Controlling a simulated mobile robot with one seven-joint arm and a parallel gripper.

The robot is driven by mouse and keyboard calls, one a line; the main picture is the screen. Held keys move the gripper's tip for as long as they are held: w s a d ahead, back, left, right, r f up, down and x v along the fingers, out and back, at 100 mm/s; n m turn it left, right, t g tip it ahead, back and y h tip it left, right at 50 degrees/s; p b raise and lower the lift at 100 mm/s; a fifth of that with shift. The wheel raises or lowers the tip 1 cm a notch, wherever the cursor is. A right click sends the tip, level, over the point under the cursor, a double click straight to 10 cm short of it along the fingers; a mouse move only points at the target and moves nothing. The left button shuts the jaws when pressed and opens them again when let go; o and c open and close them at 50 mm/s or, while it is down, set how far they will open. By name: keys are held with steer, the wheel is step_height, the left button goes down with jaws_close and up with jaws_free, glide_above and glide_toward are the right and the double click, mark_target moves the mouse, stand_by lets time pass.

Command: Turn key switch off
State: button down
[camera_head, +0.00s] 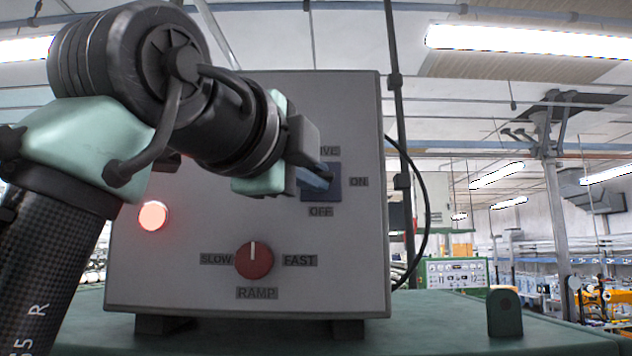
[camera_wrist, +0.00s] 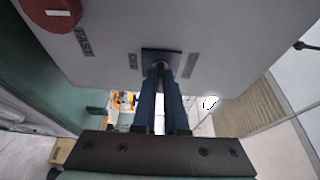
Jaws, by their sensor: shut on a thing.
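The key switch has a square blue plate (camera_head: 335,184) on the front of a grey control box (camera_head: 200,290). Its labels read ON at the right and OFF below; the label above is partly covered. My gripper (camera_head: 317,180) comes in from the left with its blue fingertips at the plate. In the wrist view the two long blue fingers (camera_wrist: 163,70) reach the plate (camera_wrist: 148,54) and are shut on the key. The key is mostly hidden between the fingertips, so I cannot tell its exact angle.
A red lamp (camera_head: 153,216) glows on the box's left. A red RAMP knob (camera_head: 253,260) sits below the switch, its white mark pointing up; it also shows in the wrist view (camera_wrist: 52,13). The box stands on a green table (camera_head: 450,335). A black cable (camera_head: 425,200) loops at the right.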

steer(key=shift+d, duration=0.1)
steer(key=n+t+y+b, duration=0.1)
steer(key=n+t+b, duration=0.1)
steer(key=n, duration=0.3)
steer(key=n+t+y+b, duration=0.1)
steer(key=n+b, duration=0.2)
steer(key=n, duration=0.2)
steer(key=n+t+y+b, duration=0.1)
steer(key=n+t+b, duration=0.1)
steer(key=n, duration=0.4)
steer(key=shift+s+d+f+t+b, duration=0.15)
steer(key=shift+d+t+b, duration=0.15)
steer(key=shift+b, duration=0.5)
steer(key=n+y, duration=0.3)
steer(key=n, duration=0.3)
steer(key=shift+b, duration=0.4)
steer(key=shift+n+y, duration=0.3)
steer(key=shift+y, duration=0.1)
steer(key=c, duration=1)
jaws_free()
steer(key=shift+o, duration=0.2)
steer(key=shift+w+f, duration=0.1)
steer(key=shift+w, duration=0.1)
